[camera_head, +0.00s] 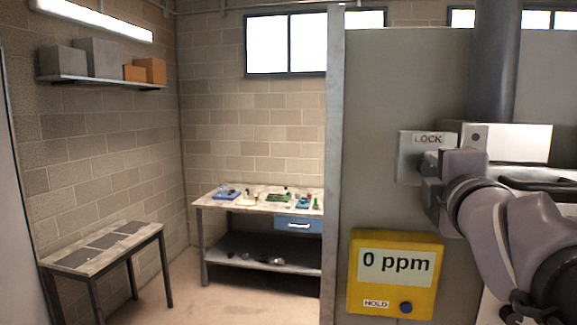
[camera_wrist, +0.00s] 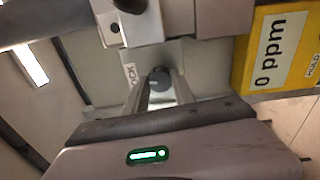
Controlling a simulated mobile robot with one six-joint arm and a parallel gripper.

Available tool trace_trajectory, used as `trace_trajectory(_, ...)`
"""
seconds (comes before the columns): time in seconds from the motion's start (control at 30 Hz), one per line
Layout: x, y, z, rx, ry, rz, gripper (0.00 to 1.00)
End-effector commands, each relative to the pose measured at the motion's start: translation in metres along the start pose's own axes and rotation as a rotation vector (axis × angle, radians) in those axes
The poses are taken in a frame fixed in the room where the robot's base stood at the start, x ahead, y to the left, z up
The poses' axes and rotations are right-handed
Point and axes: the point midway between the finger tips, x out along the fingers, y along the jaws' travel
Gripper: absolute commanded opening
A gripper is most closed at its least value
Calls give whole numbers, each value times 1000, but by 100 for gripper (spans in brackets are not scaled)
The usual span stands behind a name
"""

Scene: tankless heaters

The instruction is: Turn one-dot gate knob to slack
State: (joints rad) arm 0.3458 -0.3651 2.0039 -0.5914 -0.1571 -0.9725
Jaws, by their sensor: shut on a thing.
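A pale plate (camera_head: 411,160) lettered LOCK is on the grey panel, and part of the lettering also shows in the wrist view (camera_wrist: 130,76). A round grey knob (camera_wrist: 160,75) stands on this plate. My gripper (camera_wrist: 161,90) has one finger on each side of the knob and is shut on it. In the head view my gripper (camera_head: 434,165) covers the plate's lower right, and the knob is hidden. A white box with one dark dot (camera_head: 515,141) is beside the plate; it also shows in the wrist view (camera_wrist: 115,30). No slack mark is readable.
A yellow meter (camera_head: 395,303) reading 0 ppm, with a HOLD label and a blue button, is below the plate. A workbench (camera_head: 208,201) with small parts and a low table (camera_head: 88,265) stand to the left. Floor between them is clear.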

Motion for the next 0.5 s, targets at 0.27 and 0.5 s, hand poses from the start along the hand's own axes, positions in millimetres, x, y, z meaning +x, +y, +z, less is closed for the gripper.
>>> trace_trajectory(0.27,0,3,0,-5,1,6,0)
trace_trajectory(0.5,0,2,0,-4,1,5,53)
